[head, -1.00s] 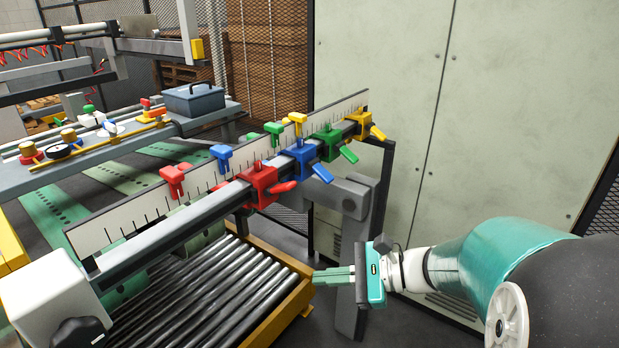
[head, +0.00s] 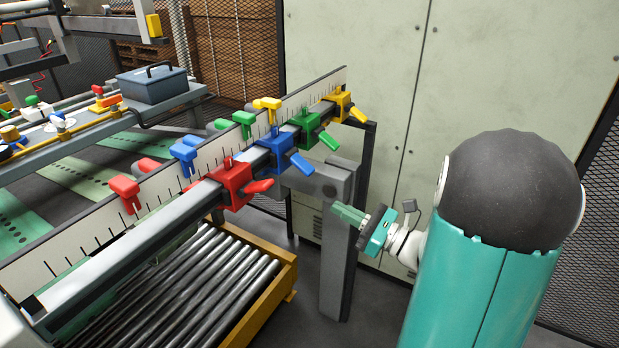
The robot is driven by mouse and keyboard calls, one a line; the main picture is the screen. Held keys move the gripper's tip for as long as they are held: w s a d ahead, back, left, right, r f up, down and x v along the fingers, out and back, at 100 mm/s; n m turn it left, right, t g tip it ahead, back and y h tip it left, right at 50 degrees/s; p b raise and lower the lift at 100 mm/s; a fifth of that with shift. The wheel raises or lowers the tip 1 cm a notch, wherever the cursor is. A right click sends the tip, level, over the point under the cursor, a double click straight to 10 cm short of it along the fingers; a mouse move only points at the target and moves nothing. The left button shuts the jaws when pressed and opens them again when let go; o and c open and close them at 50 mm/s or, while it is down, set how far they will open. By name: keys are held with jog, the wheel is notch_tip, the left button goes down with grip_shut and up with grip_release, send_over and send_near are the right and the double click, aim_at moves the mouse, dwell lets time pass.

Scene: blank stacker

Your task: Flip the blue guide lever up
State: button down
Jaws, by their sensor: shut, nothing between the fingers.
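The blue guide (head: 274,149) is a block clamped on the grey rail, between the red guide (head: 231,184) and the green guide (head: 307,126). Its blue lever (head: 301,164) sticks out toward the lower right and points downward. My gripper (head: 338,211) is shut and empty, with its green fingers pointing up and left. It is below and to the right of the blue lever, apart from it, in front of the grey post.
A grey support post (head: 336,260) stands behind my gripper. A roller conveyor (head: 190,295) lies below the rail. A tall pale cabinet (head: 480,80) stands behind.

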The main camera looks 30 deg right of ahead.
aim_at(301, 163)
jog(key=w+a+r, duration=0.4)
jog(key=w+r, duration=0.1)
jog(key=w, duration=0.1)
jog(key=shift+a+r, duration=0.15)
jog(key=shift+r, duration=0.15)
dwell(0.7)
jog(key=shift+r+g, duration=0.1)
jog(key=shift+g, duration=0.2)
